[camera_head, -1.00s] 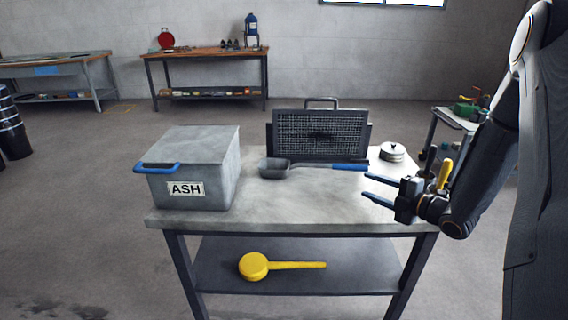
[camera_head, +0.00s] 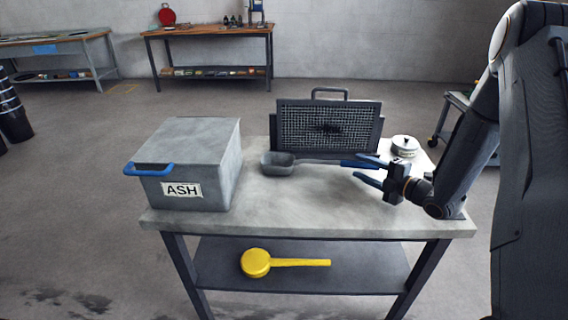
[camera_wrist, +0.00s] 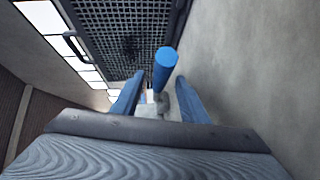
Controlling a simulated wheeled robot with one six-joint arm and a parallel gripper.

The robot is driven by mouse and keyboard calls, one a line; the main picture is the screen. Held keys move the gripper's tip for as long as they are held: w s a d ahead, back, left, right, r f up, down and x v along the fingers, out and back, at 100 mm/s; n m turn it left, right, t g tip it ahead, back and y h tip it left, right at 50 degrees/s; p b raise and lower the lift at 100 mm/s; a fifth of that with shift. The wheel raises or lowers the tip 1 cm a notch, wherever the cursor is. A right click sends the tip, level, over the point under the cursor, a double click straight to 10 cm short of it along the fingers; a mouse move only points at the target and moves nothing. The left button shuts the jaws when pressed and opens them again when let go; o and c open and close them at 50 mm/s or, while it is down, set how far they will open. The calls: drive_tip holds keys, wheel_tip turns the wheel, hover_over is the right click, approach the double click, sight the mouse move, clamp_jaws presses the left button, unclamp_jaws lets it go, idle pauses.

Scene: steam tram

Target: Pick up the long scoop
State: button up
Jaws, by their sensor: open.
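The blue handle end also shows in the wrist view (camera_wrist: 165,66), between and just above the two blue fingers. My gripper (camera_head: 362,168) is open near the right end of the handle, its fingers pointing left. In the wrist view its fingers (camera_wrist: 158,100) are apart with nothing held between them. I cannot tell whether a finger touches the handle.
A grey ash box (camera_head: 190,165) with a blue handle stands left on the table (camera_head: 300,218). A mesh panel (camera_head: 328,128) stands upright behind the scoop. A round lidded tin (camera_head: 404,146) is close behind my gripper. A yellow ladle-like tool (camera_head: 257,263) lies on the lower shelf.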

drive_tip(key=shift+x, duration=1.4)
clamp_jaws()
drive_tip(key=shift+r, duration=0.1)
drive_tip(key=shift+r, duration=0.15)
